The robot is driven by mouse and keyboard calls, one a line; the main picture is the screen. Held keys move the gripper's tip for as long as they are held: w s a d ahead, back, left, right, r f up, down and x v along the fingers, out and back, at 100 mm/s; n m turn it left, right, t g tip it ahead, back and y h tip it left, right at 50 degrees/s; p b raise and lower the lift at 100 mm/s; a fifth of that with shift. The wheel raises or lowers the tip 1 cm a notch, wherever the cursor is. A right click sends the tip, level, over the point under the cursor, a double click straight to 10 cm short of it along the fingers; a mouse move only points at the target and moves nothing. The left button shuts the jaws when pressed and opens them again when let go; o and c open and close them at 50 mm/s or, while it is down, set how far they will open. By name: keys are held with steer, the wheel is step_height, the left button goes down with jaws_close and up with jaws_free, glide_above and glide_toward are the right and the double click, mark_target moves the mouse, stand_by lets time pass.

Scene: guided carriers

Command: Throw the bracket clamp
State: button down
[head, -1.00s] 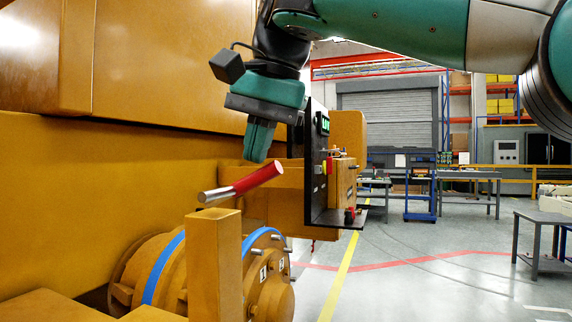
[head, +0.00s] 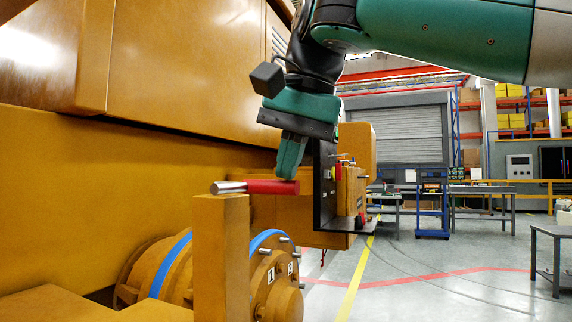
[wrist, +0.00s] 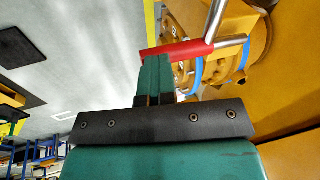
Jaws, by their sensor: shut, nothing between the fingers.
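The bracket clamp shows as a lever with a red handle (head: 272,187) and a bare metal end (head: 230,187). It lies nearly level just above the top of an upright yellow post (head: 221,250). My gripper (head: 288,175) points down at the right end of the red handle, its fingers together and empty. In the wrist view the fingertips (wrist: 156,62) meet or nearly meet the red handle (wrist: 176,51); contact is not certain. A metal rod (wrist: 216,20) rises from near the handle's right end there. The clamp's pivot is not clear.
A large yellow machine body (head: 120,165) fills the left. A yellow drum with blue bands (head: 265,240) sits low behind the post. A black bracket plate (head: 325,185) stands close right of my gripper. Open floor (head: 420,270) and tables lie farther right.

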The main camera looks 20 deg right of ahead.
steer(key=shift+f, duration=0.55)
steer(key=s+d+r+p, duration=0.6)
steer(key=s+r, duration=0.1)
steer(key=r, duration=0.2)
step_height(320, 180, down, 13)
steer(key=w+n+h+p, duration=0.1)
steer(key=n+p, duration=0.3)
steer(key=n, duration=0.3)
steer(key=s+a+f+n+g+y+p, duration=0.1)
steer(key=s+a+f+n, duration=0.1)
steer(key=s+f, duration=0.3)
steer(key=s+a+f+n+g+y+p, duration=0.2)
steer(key=s+a+f+n, duration=0.1)
steer(key=f, duration=0.4)
steer(key=shift+s+a+n, duration=0.25)
steer(key=shift+s+n, duration=0.55)
steer(key=shift+s, duration=0.2)
